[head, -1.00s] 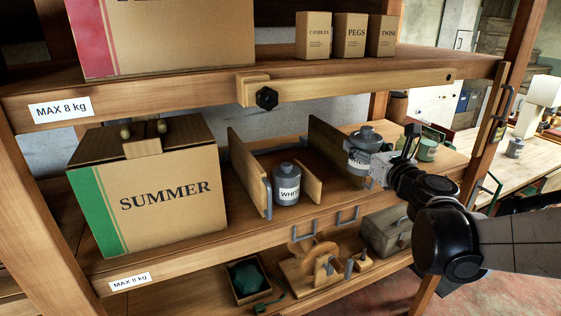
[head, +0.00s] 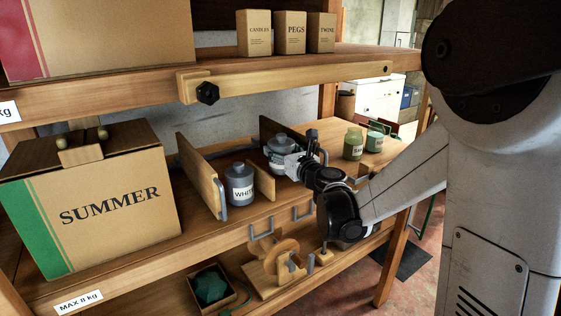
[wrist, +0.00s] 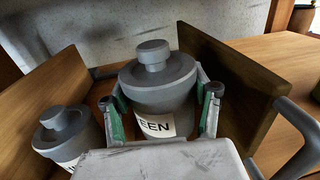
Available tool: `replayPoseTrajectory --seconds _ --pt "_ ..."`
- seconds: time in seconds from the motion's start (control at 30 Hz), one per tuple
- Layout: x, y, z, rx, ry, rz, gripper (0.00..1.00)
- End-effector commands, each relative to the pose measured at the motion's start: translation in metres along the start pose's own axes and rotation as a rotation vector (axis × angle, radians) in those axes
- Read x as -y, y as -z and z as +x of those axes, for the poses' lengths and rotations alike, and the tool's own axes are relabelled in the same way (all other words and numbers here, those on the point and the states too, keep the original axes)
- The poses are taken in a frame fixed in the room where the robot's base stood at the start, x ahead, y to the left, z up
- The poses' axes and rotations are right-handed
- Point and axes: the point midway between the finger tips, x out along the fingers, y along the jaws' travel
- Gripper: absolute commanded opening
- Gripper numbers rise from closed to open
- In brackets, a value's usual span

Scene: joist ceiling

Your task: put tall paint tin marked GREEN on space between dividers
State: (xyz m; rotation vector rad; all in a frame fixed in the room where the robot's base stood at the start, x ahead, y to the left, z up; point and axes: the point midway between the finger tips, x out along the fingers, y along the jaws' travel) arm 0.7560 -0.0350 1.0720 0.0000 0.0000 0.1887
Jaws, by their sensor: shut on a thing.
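My gripper (wrist: 160,112) is shut on a grey tall tin (wrist: 160,82) with a round knobbed lid, a finger on each side. Its white label is partly hidden and reads "EEN". In the head view the tin (head: 281,152) is in front of the right divider (head: 268,130). In the wrist view it is between the left divider (wrist: 40,98) and the right divider (wrist: 232,88), closer to the right. A grey tin marked WHITE (head: 240,185) stands at its left, beside the left divider (head: 200,172). The held tin's base is hidden, so I cannot tell whether it touches the shelf.
A low wooden piece (head: 264,180) stands right of the white tin. A SUMMER box (head: 95,195) is at the left. A wooden bar (head: 285,85) crosses above at the upper shelf's edge. Green jars (head: 353,144) stand at the right.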

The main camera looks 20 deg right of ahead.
Motion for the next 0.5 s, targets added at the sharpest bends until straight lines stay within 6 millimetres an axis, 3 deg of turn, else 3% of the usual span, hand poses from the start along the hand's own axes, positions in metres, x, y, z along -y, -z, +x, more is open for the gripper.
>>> replayPoseTrajectory --seconds 0.2,0.5 --pt "0.000 0.030 0.000 0.000 0.000 0.000 0.19" --pt "0.000 0.034 -0.001 0.000 0.000 0.000 0.19"
